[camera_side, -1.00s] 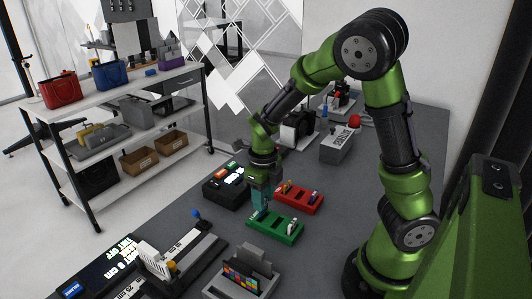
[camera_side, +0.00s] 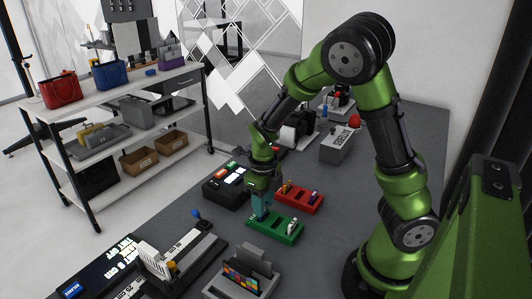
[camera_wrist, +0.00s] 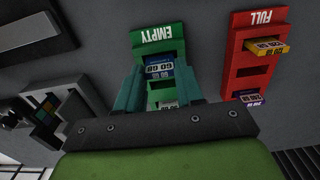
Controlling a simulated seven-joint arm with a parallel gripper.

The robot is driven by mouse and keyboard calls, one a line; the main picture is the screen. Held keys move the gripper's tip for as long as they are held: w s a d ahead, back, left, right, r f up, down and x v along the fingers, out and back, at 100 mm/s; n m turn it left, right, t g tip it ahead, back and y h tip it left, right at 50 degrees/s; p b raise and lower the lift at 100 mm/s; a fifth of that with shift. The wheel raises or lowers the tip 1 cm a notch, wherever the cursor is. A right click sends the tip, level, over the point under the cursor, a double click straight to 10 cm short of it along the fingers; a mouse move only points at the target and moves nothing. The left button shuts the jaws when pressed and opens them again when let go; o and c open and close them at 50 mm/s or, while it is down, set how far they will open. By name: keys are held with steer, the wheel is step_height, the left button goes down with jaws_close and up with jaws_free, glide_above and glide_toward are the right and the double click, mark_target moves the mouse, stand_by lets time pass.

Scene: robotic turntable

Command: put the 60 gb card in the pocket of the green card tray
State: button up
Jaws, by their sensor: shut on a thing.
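The green card tray (camera_side: 283,233), marked EMPTY (camera_wrist: 158,38) in the wrist view, lies on the dark table. My gripper (camera_side: 260,213) is over the tray's left end in the side view. In the wrist view my gripper (camera_wrist: 158,90) is shut on the 60 gb card (camera_wrist: 159,69), which has a blue and white label and lies between the teal fingers. The card's lower edge is hidden, so I cannot tell how deep it sits in a pocket. A pale card (camera_side: 292,228) stands in the tray's right part.
A red tray (camera_side: 299,203) marked FULL lies beside the green one and holds a yellow card (camera_wrist: 268,47) and a purple-labelled card (camera_wrist: 252,98). A black box with small cards (camera_side: 227,185) is behind left. A grey holder (camera_side: 240,282) stands in front.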

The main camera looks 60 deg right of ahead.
steer(key=shift+f, duration=0.65)
steer(key=o, duration=1.2)
step_height(320, 180, up, 17)
steer(key=shift+f, duration=0.1)
